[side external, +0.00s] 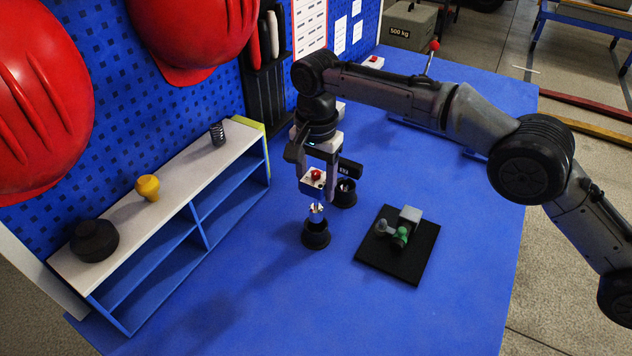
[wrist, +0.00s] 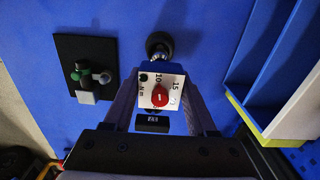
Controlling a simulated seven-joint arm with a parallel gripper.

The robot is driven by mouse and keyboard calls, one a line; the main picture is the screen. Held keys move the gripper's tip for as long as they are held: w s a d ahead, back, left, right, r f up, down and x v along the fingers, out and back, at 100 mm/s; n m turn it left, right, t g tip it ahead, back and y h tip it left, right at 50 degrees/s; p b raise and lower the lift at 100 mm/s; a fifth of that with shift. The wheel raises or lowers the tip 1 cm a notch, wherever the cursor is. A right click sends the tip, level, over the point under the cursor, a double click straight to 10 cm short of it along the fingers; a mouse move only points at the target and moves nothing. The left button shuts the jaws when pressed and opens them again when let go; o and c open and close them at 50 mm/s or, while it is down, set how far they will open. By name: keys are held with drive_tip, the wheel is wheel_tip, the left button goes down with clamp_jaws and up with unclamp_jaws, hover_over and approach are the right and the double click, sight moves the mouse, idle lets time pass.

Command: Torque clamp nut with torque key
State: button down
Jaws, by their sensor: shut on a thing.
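My gripper (side external: 314,178) is shut on the torque key, a white square-faced block with a red dial (side external: 316,174). In the wrist view the key's face (wrist: 174,82) shows the marks 10, 15 and N m between my fingers (wrist: 162,112). The key points down, its lower end just above or in the mouth of a black round holder (side external: 316,236); I cannot tell which. The clamp nut appears to be the green part (side external: 401,236) of a small grey clamp fixture on a black plate (side external: 410,266), right of the key and apart from it. The plate also shows in the wrist view (wrist: 70,48).
A second black holder (side external: 345,193) stands behind the key. A white-topped shelf (side external: 175,190) on the left carries a black weight (side external: 94,241), a yellow knob (side external: 148,187) and a spring (side external: 217,133). The blue table (side external: 430,310) is clear in front and right of the plate.

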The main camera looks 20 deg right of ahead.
drive_tip(key=shift+d+r, duration=0.2)
drive_tip(key=shift+d, duration=0.2)
drive_tip(key=s+d+r+n, duration=0.1)
drive_tip(key=d+r+n, duration=0.1)
drive_tip(key=d+n, duration=0.4)
drive_tip(key=s+d+r+n, duration=0.2)
drive_tip(key=d+n, duration=0.2)
drive_tip(key=d, duration=0.3)
drive_tip(key=shift+f, duration=2.35)
drive_tip(key=shift+f, duration=1.6)
drive_tip(key=shift+m, duration=0.4)
drive_tip(key=m, duration=0.5)
drive_tip(key=shift+m, duration=0.8)
